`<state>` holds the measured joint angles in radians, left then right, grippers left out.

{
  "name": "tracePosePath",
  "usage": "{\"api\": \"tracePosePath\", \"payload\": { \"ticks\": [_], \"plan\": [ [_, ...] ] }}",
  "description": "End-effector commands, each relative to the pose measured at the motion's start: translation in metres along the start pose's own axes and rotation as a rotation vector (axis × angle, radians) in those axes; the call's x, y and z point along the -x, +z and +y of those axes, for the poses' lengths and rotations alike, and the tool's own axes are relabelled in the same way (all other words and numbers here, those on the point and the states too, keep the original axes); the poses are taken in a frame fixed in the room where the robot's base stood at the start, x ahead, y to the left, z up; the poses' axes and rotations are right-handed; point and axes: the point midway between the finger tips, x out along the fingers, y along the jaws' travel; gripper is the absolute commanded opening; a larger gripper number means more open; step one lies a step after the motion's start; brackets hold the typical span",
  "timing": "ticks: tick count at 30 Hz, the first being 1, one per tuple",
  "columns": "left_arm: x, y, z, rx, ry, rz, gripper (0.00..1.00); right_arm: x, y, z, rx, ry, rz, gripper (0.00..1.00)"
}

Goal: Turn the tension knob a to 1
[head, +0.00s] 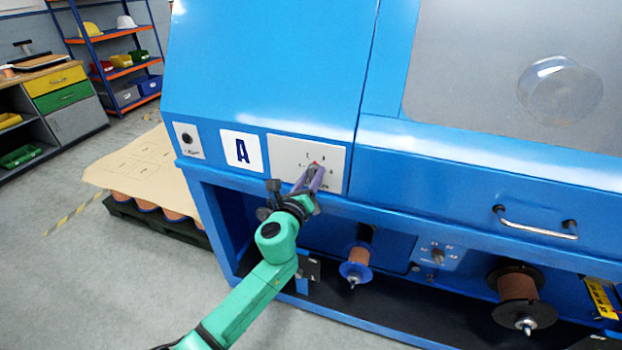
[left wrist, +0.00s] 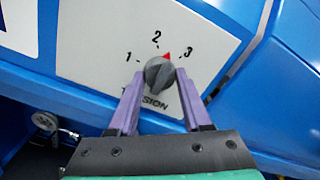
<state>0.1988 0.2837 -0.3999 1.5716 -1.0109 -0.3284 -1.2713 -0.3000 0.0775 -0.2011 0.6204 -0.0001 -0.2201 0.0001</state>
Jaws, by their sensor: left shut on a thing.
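The tension knob (left wrist: 158,72) is a round grey knob on a light panel (left wrist: 100,40) marked 1, 2 and 3 in the left wrist view. Its red pointer (left wrist: 166,56) sits between 2 and 3. The right gripper is not in view.
The blue machine (head: 270,60) fills the middle and right. Below the panel are a copper spool (head: 357,258), a larger spool (head: 517,288) and another small knob (head: 437,256). A drawer handle (head: 535,223) sticks out at right. Grey floor (head: 75,265) is open at left.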

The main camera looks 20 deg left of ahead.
Motion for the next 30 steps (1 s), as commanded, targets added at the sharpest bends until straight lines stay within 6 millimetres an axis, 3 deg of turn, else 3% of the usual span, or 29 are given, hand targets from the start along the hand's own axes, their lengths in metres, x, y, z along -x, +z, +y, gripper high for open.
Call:
{"api": "tracePosePath", "payload": {
  "ticks": [30],
  "plan": [
    [0.000, -0.001, -0.001, 0.968, 0.004, 0.002, 0.00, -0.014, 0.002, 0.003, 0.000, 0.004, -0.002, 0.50]
  ]
}}
